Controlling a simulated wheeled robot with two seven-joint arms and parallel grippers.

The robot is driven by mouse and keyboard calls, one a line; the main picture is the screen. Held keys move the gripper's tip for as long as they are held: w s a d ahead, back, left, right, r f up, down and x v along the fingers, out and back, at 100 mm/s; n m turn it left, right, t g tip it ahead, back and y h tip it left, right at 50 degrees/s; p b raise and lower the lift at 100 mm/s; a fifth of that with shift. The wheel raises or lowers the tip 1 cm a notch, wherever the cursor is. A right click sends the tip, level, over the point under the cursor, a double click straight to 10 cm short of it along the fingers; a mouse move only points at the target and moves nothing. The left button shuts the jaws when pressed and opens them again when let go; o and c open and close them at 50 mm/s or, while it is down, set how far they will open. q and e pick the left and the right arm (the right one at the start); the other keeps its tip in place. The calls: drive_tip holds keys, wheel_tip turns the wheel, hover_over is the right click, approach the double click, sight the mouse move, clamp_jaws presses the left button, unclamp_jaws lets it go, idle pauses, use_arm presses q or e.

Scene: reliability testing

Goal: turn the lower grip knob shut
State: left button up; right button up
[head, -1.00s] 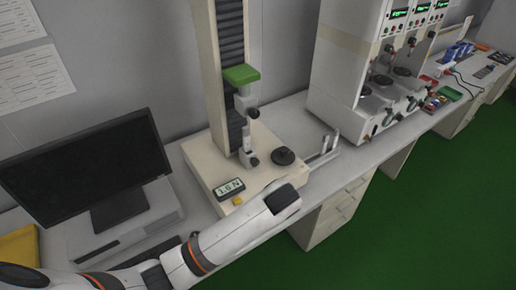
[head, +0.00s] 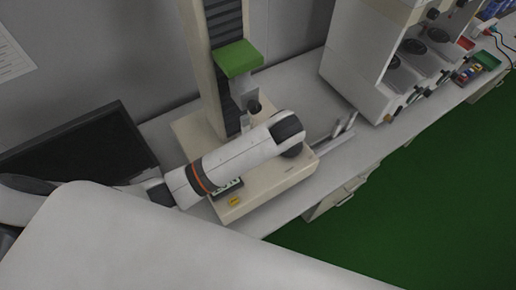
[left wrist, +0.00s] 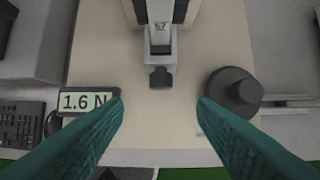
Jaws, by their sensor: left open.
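In the left wrist view the dark lower grip knob (left wrist: 160,77) sticks out from the front of a grey metal grip (left wrist: 160,38). My left gripper (left wrist: 160,108) shows as two teal fingers, spread wide and empty. The knob lies between their lines, a little beyond the tips, apart from both. In the head view my left arm crosses the test stand and hides the lower grip, its knob and my left gripper. The upper grip's dark knob (head: 254,106) shows just above the arm, under the green block (head: 238,58). My right gripper is not in view.
A black round disc (left wrist: 235,92) stands on the stand's base (left wrist: 180,125), right of the knob. A display reading 1.6 N (left wrist: 86,101) is left of it. A monitor (head: 80,160) stands left of the stand, a white machine (head: 370,60) right.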

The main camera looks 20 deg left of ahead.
use_arm(q)
drive_tip(key=p+x, duration=0.1)
drive_tip(key=x, duration=0.4)
drive_tip(key=shift+a+f, duration=0.1)
drive_tip(key=shift+a, duration=0.05)
drive_tip(key=x, duration=0.3)
drive_tip(key=shift+w+f+p, duration=0.1)
drive_tip(key=shift+w+p, duration=0.1)
drive_tip(key=shift+p, duration=0.15)
drive_tip(key=shift+f, duration=0.2)
drive_tip(key=shift+c, duration=1.1)
drive_tip(key=c, duration=0.8)
drive_tip(key=shift+o, duration=0.2)
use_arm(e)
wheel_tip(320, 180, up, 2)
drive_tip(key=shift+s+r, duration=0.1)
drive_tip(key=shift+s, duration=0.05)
